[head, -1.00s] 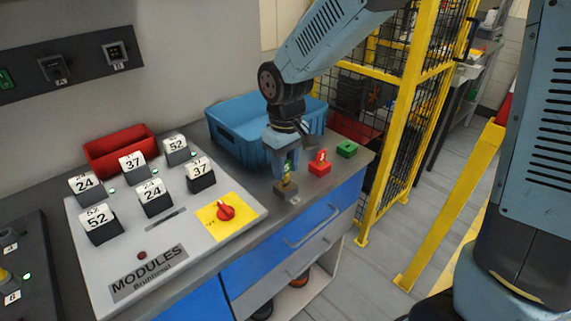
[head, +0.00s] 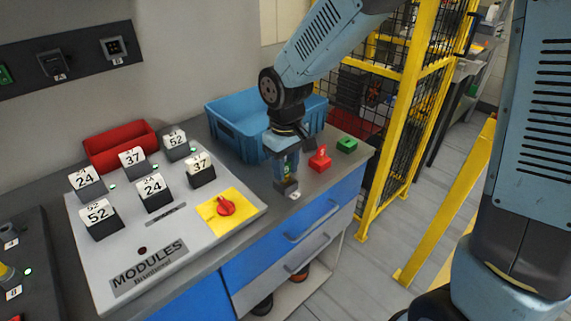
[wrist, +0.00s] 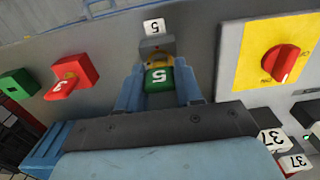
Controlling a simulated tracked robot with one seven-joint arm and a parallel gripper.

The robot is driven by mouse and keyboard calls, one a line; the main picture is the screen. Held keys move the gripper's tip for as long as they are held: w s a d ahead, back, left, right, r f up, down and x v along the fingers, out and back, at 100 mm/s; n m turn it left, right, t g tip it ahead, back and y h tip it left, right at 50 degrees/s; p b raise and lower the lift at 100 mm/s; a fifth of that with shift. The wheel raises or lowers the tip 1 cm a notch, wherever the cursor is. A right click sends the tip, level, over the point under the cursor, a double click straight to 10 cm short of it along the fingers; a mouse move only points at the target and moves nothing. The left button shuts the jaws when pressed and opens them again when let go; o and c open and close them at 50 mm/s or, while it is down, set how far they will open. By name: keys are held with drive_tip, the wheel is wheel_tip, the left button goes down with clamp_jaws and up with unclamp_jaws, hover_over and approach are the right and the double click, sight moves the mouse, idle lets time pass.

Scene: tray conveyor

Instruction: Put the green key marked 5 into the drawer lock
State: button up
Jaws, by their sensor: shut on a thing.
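The green key marked 5 (wrist: 158,76) is held between the two fingers of my gripper (wrist: 159,88), its marked face showing in the wrist view. In the head view my gripper (head: 286,172) points down over a small grey lock block (head: 288,187) at the counter's front edge. The block (wrist: 156,44) also shows in the wrist view, with a white label marked 5 (wrist: 154,26) beside it. A brassy part shows between the green head and the block. The key is at the block; the fingers hide how deep it sits.
A red block with a red key marked 3 (head: 320,160) and a green block (head: 347,146) stand right of my gripper. A blue bin (head: 235,139) is behind it. The module panel with a red rotary switch (head: 226,208) lies left. A yellow fence (head: 413,100) stands right.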

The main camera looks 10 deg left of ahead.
sight(286, 163)
drive_tip(key=shift+f, duration=0.65)
drive_tip(key=o, duration=1.1)
wheel_tip(286, 163, up, 14)
drive_tip(key=shift+f, duration=0.15)
drive_tip(key=s+d+r+m+t, duration=0.1)
drive_tip(key=d+r+m, duration=0.15)
drive_tip(key=d, duration=0.55)
drive_tip(key=s+d+r+m+t, duration=0.15)
drive_tip(key=d+r, duration=0.25)
drive_tip(key=d, duration=0.5)
drive_tip(key=s+d+r+m+t, duration=0.1)
drive_tip(key=s+d+m+t, duration=0.2)
drive_tip(key=d, duration=1)
drive_tip(key=s+m, duration=0.2)
drive_tip(key=s, duration=0.3)
drive_tip(key=shift+s+m, duration=0.25)
drive_tip(key=shift+m, duration=0.15)
